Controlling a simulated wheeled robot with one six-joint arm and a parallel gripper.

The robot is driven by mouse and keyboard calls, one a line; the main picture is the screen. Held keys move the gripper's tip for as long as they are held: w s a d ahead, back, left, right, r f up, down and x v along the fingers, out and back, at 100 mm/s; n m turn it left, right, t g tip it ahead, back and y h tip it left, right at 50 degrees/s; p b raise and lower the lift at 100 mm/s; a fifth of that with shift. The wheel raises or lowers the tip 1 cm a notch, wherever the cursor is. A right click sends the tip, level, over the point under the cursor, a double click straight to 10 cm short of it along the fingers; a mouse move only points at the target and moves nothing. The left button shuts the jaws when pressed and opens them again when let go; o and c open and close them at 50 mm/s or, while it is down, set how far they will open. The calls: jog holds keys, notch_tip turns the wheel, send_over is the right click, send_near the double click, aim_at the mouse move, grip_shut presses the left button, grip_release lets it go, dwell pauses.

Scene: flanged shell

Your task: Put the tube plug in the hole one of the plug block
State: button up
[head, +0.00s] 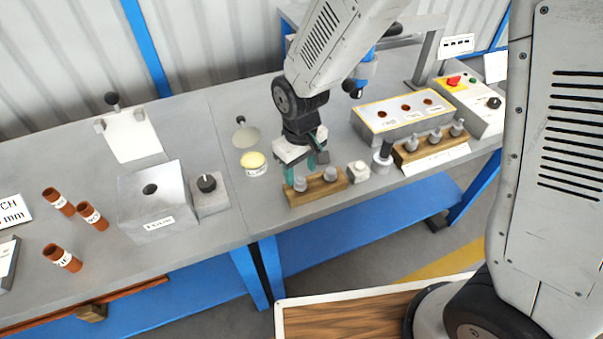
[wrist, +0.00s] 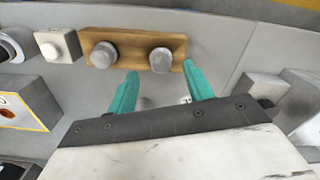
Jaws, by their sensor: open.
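A wooden rack (head: 316,192) holds two grey knob-topped plugs, a left one (head: 300,184) and a right one (head: 330,174). I cannot tell which piece is named the tube plug. A grey block with a yellow border and three reddish holes (head: 391,118) stands behind and to the right; it looks like the plug block. My gripper (head: 302,166) is open and empty just behind the two-plug rack. In the wrist view the rack (wrist: 132,43) lies beyond the teal fingertips (wrist: 160,75). One plug (wrist: 160,60) appears between them, the other (wrist: 103,55) to their left.
Another wooden rack with three grey plugs (head: 430,147) stands before the three-hole block. A small white block (head: 358,171) and a dark-topped cylinder (head: 382,158) stand between the racks. A control box (head: 468,103) is far right.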

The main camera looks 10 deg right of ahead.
aim_at(300, 179)
notch_tip(300, 179, up, 9)
jog(key=s+d+r+m, duration=0.2)
jog(key=s+d+r, duration=0.1)
jog(key=d+r, duration=0.45)
jog(key=s+d+r+m, duration=0.2)
jog(key=s+d+r, duration=0.1)
jog(key=s+d, duration=0.3)
jog(key=s+d+r+m+t, duration=0.1)
jog(key=s+d+r+m, duration=0.1)
jog(key=s+d+r, duration=0.2)
jog(key=s+d, duration=0.3)
jog(key=s, duration=0.3)
jog(key=shift+s+d+m, duration=0.3)
jog(key=shift+s+m, duration=0.1)
